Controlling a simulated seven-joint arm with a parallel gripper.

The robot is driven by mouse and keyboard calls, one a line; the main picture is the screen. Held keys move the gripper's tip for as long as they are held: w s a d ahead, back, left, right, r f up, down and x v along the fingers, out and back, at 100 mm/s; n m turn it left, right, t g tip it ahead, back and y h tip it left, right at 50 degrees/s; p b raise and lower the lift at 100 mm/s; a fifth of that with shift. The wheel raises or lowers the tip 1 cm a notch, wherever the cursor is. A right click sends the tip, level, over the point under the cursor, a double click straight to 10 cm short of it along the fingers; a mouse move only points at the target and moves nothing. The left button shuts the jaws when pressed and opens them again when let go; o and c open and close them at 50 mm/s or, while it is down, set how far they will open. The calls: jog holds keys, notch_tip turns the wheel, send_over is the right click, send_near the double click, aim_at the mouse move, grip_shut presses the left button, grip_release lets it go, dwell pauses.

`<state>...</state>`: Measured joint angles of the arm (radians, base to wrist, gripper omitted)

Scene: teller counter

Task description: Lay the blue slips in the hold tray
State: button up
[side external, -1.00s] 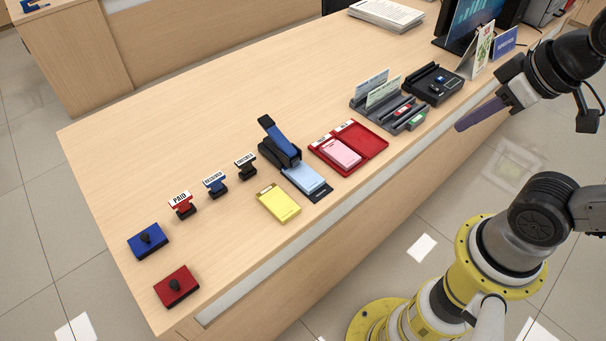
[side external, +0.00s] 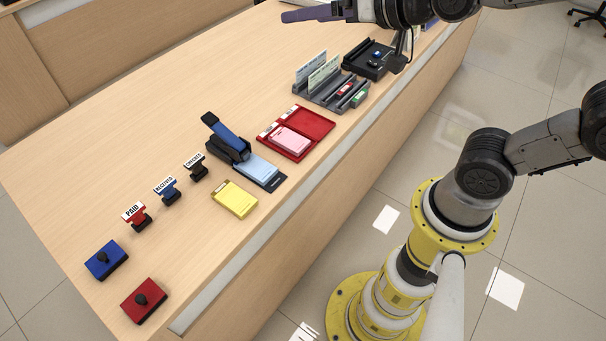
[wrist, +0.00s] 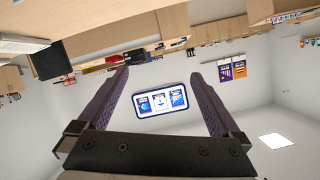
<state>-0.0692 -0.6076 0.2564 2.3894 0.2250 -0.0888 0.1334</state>
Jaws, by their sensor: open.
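The blue slips (side external: 257,168) lie as a light-blue stack on a dark base, beside a black device with a blue lever (side external: 229,136). A red two-part tray (side external: 326,122) is just to their right. Its left compartment holds pink slips (side external: 291,139) and its right one is empty. Its label tabs are too small to read, so I cannot confirm which part is for holding. My gripper (side external: 286,16) is high above the counter at the top of the side view, away from the slips. In the wrist view its purple fingers (wrist: 160,75) are apart with nothing between them.
Yellow slips (side external: 234,199) lie left of the blue ones. Several stamps (side external: 168,190) and blue and red ink pads (side external: 106,260) stand farther left. A grey organizer (side external: 325,92) and a black device (side external: 371,58) stand to the right. The counter's back left is clear.

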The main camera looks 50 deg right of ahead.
jog(key=w+a+f+m+t+h, duration=0.1)
jog(key=w+a+f+m+t, duration=0.1)
jog(key=w+f, duration=0.4)
jog(key=h, duration=0.1)
send_over(258, 167)
jog(key=s+d, duration=0.3)
jog(key=d, duration=0.1)
notch_tip(258, 167, down, 6)
jog(key=f, duration=0.1)
jog(key=s+a+f+n, duration=0.1)
jog(key=s+f, duration=0.3)
jog(key=f, duration=0.3)
jog(key=s+a+f+n+g, duration=0.1)
jog(key=s+f+n, duration=0.1)
jog(key=f, duration=0.5)
jog(key=s+a+f+n+g+y, duration=0.1)
jog(key=s+a+f+n, duration=0.1)
jog(key=s+f, duration=0.3)
jog(key=shift+s+f, duration=0.3)
jog(key=shift+f, duration=0.65)
jog(key=x, duration=1.4)
jog(key=shift+a, duration=0.15)
